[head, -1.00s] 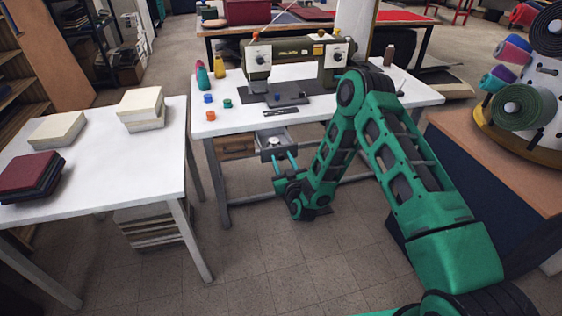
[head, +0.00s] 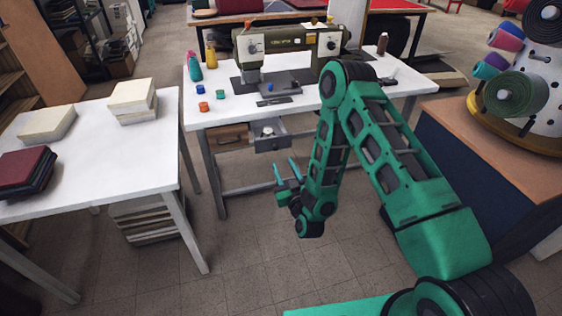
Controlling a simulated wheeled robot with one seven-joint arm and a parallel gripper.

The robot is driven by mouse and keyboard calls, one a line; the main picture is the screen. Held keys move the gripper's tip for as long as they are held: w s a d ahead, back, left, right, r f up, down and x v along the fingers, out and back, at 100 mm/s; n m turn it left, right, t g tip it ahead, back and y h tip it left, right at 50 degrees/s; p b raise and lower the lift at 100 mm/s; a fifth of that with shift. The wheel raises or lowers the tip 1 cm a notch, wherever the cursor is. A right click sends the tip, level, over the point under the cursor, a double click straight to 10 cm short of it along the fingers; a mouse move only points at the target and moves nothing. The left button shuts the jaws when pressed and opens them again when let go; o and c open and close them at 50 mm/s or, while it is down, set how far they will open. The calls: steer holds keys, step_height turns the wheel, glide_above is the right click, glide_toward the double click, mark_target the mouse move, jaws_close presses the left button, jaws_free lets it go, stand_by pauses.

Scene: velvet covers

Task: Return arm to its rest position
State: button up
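My green arm reaches up from the lower right, bends at a high elbow and hangs down in front of the sewing table (head: 235,113). My gripper (head: 284,170) is at the end of the arm, in the open space below the table's front edge. Its two light blue-green fingers stand apart with nothing visible between them. An open grey drawer (head: 285,140) under the table is just above the fingers, apart from them. A small pale round item (head: 267,131) lies in the drawer.
A sewing machine (head: 290,45), bottles and several spools stand on the sewing table. A white table (head: 100,165) with book stacks is at left. A wooden-topped cabinet (head: 490,150) with a thread-roll stand (head: 540,70) is at right. The floor between is clear.

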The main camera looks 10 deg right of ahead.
steer(key=shift+s, duration=0.4)
steer(key=shift+w, duration=0.1)
steer(key=w+d+r+n+g, duration=0.1)
steer(key=w+d+r+g, duration=0.35)
steer(key=d+r, duration=0.45)
steer(key=s+d+r+m+g+h, duration=0.25)
steer(key=s+d+r, duration=0.2)
steer(key=d, duration=0.35)
steer(key=s+d+r+m+g+h, duration=0.1)
steer(key=s+d+r+g, duration=0.2)
steer(key=s+d, duration=0.35)
steer(key=s+d+r+m+g+h, duration=0.1)
steer(key=s+d+r+m+g, duration=0.2)
steer(key=s, duration=0.5)
steer(key=s+d+r+m+g, duration=0.1)
steer(key=s+d+r, duration=0.2)
steer(key=s+d, duration=0.35)
steer(key=s+a+r+m+g+y, duration=0.1)
steer(key=s+r+g, duration=0.1)
steer(key=s, duration=0.8)
steer(key=s+a+r+m+g+y, duration=0.1)
steer(key=s+a+r+m, duration=0.1)
steer(key=s, duration=0.8)
steer(key=shift+s+g, duration=0.3)
steer(key=shift+g, duration=0.1)
